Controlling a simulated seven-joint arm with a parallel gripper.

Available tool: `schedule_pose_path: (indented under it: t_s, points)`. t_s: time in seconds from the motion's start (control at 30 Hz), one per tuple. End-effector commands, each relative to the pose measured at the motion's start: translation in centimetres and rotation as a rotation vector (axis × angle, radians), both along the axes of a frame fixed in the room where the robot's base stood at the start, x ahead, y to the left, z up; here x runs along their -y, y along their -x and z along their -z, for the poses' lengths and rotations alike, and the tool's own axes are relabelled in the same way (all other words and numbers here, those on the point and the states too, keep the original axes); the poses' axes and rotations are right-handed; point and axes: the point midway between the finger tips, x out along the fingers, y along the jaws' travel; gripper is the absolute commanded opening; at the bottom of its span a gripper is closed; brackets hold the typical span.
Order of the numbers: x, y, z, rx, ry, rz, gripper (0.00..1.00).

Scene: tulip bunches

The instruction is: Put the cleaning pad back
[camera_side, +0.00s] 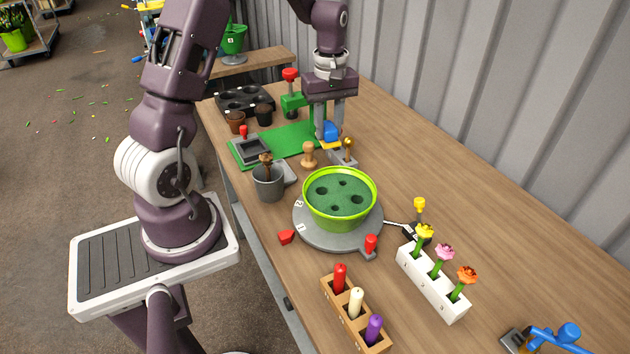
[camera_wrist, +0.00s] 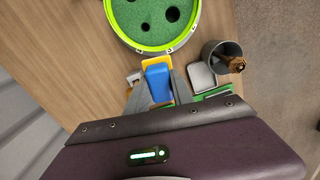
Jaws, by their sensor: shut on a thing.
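The cleaning pad, a blue block (camera_side: 331,128) on a yellow layer, is between the fingers of my gripper (camera_side: 329,136). In the wrist view the blue block (camera_wrist: 158,80) shows between the two grey fingers, with yellow at its far edge. My gripper is shut on it, behind the green bowl. A small grey holder with a brass-coloured knob (camera_side: 347,150) stands beside and just below the pad. I cannot tell whether the pad touches the surface below. A light grey square plate (camera_wrist: 201,77) lies beside the grey pot.
A lime bowl (camera_side: 340,221) with dark holes stands on a grey turntable (camera_side: 312,238). Near it are a grey pot (camera_side: 268,184), a wooden stamp (camera_side: 309,155), a green mat (camera_side: 277,143) and a flower rack (camera_side: 432,286). The right rear of the table is clear.

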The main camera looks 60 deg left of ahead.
Motion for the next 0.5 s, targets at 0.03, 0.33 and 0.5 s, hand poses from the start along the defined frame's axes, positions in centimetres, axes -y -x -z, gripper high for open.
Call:
schedule_pose_path:
  t_s: [0.03, 0.33, 0.5]
  points:
    - [-1.1, 0.3, 0.0, 0.0, 0.0, -0.043, 0.0]
    - [-3.9, 1.5, 2.1, -0.002, 0.001, -0.171, 0.0]
    - [-3.8, 1.5, 4.4, -0.002, 0.0, -0.168, 0.0]
